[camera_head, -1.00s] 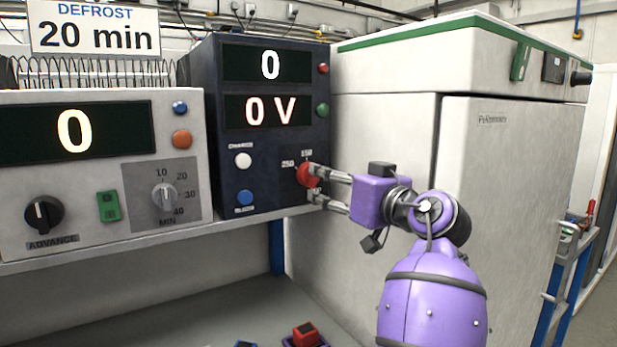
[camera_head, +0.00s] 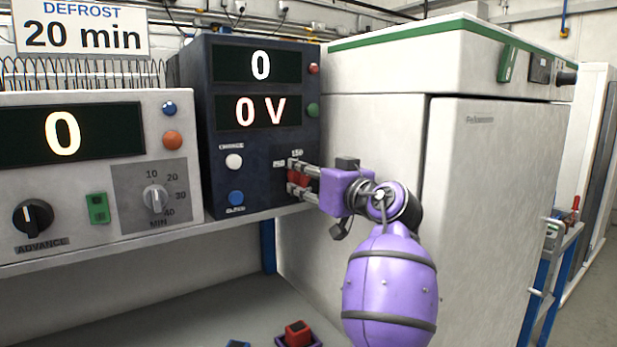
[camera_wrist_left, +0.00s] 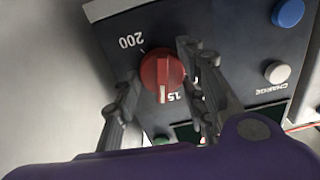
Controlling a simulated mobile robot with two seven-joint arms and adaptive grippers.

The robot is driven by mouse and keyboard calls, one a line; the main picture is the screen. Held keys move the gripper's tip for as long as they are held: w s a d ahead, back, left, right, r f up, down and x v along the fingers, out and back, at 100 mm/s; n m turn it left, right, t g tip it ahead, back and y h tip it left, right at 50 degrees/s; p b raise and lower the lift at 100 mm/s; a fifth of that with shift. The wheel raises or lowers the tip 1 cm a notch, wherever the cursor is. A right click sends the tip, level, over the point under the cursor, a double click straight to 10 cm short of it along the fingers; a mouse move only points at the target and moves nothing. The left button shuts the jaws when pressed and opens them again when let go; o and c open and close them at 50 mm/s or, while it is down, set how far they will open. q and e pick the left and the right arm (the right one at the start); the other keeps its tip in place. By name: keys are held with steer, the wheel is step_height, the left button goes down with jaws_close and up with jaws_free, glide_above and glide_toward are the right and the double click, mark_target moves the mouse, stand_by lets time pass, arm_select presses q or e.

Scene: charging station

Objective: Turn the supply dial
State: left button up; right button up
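The red supply dial (camera_head: 298,177) is on the dark blue supply unit (camera_head: 215,160), low on its right side. In the left wrist view the dial (camera_wrist_left: 161,72) appears upside down, with its white mark toward the partly hidden "15…" label and "200" beside it. My left gripper (camera_head: 291,176) has one finger above and one below the dial. In the left wrist view its fingers (camera_wrist_left: 158,62) straddle the dial, with a small gap on the left; contact on the right cannot be told. The unit's displays read "0" and "0 V". My right gripper is not in view.
A white charge button (camera_head: 234,161) and a blue button (camera_head: 236,198) sit left of the dial. A grey unit (camera_head: 80,185) with knobs stands on the same shelf to the left. A large white cabinet (camera_head: 490,190) stands close on the right.

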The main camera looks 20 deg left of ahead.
arm_select(q)
steer(key=shift+f+n+b, duration=0.1)
steer(key=shift+n+b, duration=0.6)
steer(key=shift+b, duration=0.15)
steer(key=shift+c, duration=0.4)
steer(key=shift+n+b, duration=0.4)
steer(key=shift+n, duration=0.2)
steer(key=shift+d+r, duration=0.1)
steer(key=shift+r, duration=0.2)
steer(key=o, duration=1.1)
steer(key=shift+f, duration=0.1)
steer(key=v, duration=1.2)
